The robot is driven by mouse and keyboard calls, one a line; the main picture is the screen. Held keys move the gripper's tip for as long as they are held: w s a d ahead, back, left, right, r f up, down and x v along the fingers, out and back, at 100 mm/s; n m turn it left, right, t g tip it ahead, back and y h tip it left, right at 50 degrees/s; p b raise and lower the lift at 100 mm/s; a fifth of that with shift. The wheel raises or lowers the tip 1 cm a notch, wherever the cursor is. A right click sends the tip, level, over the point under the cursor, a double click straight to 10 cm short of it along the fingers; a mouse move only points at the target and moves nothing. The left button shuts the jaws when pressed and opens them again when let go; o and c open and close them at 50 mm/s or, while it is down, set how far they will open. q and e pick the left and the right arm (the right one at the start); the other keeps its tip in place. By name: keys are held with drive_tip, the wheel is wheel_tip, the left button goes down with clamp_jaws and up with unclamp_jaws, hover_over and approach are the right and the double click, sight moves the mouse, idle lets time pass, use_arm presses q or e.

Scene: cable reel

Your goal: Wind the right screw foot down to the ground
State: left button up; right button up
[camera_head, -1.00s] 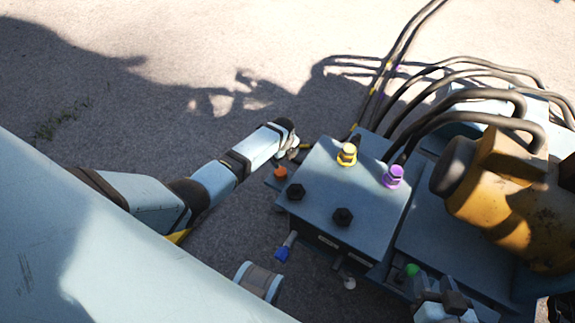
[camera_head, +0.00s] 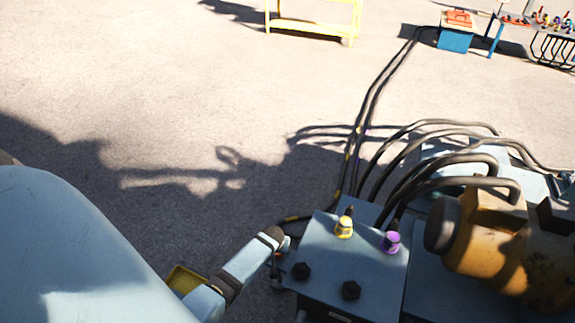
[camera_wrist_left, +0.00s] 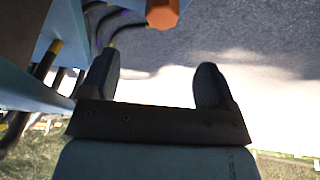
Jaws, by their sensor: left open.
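My left gripper (camera_head: 283,248) is at the left side of the blue-grey box (camera_head: 352,256) in the head view, its fingers mostly hidden by the wrist. In the left wrist view the gripper (camera_wrist_left: 157,80) is open, with two dark fingers apart and nothing between them. An orange six-sided head (camera_wrist_left: 163,12) shows at that view's top edge, beyond the fingertips and apart from them. It may be the top of a screw foot; its foot and the ground under it are out of sight. The head view does not show it clearly. My right gripper is not in view.
The box carries a yellow fitting (camera_head: 344,228), a purple fitting (camera_head: 391,242) and two black bolts. Thick dark hoses (camera_head: 375,100) run back across the ground. A yellow-brown motor (camera_head: 510,245) stands at right. A yellow frame (camera_head: 313,25) stands far back. Open ground lies left.

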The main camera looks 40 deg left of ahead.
use_arm(q)
drive_tip(key=shift+n, duration=0.5)
drive_tip(key=b+x, duration=0.5)
drive_tip(key=x, duration=0.6)
drive_tip(key=shift+s+a+f+b, duration=0.1)
drive_tip(key=shift+a+b, duration=0.1)
drive_tip(key=shift+b, duration=0.2)
drive_tip(key=shift+b+x, duration=0.55)
drive_tip(key=shift+x, duration=0.4)
drive_tip(key=shift+w+a+f, duration=0.1)
drive_tip(key=shift+w+f, duration=0.1)
drive_tip(key=shift+f, duration=0.05)
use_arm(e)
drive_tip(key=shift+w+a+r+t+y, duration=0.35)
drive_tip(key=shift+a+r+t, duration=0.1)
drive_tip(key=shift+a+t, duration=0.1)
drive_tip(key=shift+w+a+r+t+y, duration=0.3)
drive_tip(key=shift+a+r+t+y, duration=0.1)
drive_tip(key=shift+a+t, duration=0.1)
use_arm(q)
drive_tip(key=c, duration=0.9)
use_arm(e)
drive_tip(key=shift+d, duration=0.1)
